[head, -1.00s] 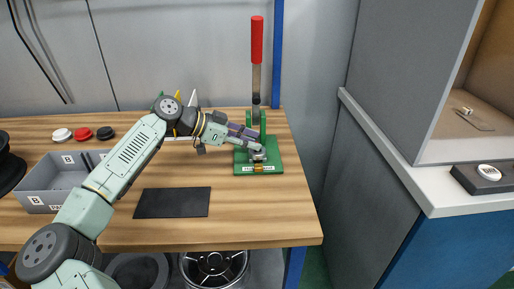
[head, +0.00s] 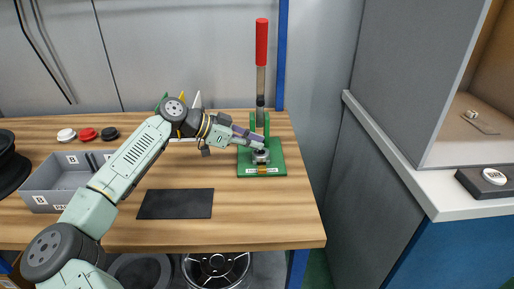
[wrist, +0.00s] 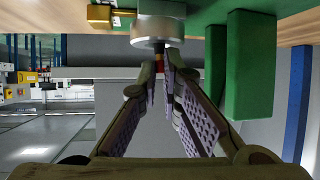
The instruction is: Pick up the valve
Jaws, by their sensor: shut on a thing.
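My gripper (wrist: 160,65) reaches in from the left to the green press (head: 277,160) on the workbench. Its purple-padded fingers are shut on a small dark and red piece, which I take to be the valve (wrist: 160,62). Most of the valve is hidden between the fingertips. It is right at the silver round holder (wrist: 158,28), which also shows in the head view (head: 261,157) just below the fingertips. I cannot tell whether the valve still touches the holder. In the head view the valve is too small to make out.
The press's tall red-handled lever (head: 261,42) stands behind my gripper. A brass part (wrist: 98,15) sits at the base's front. A black mat (head: 176,204) and a grey bin (head: 58,187) lie to the left. A grey cabinet wall (head: 375,165) stands to the right.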

